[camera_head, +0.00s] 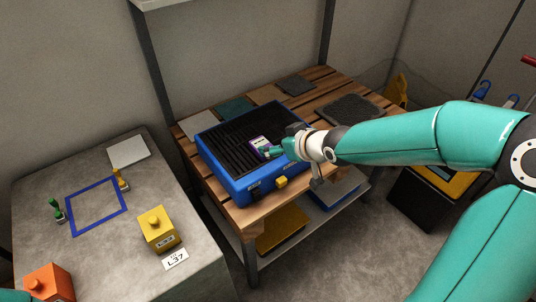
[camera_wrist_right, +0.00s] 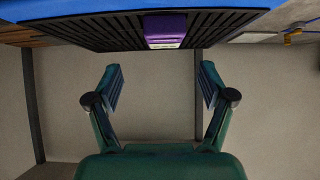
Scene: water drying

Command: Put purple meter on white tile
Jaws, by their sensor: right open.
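The purple meter (camera_head: 261,143), with a pale face, lies on the black ribbed top of the blue box (camera_head: 243,189). It also shows in the right wrist view (camera_wrist_right: 165,27), ahead of the fingers. My right gripper (camera_head: 275,152) is close beside the meter's right side; in the wrist view its two fingers (camera_wrist_right: 161,85) are spread apart with nothing between them. A whitish tile (camera_head: 196,126) lies on the wooden bench left of the box. Another pale flat tile (camera_head: 128,150) lies on the grey table at left.
A dark grate (camera_head: 350,110) lies on the bench (camera_head: 318,84) at right. The grey table holds a blue square outline (camera_head: 97,205), a yellow block (camera_head: 158,232) and an orange block (camera_head: 48,284).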

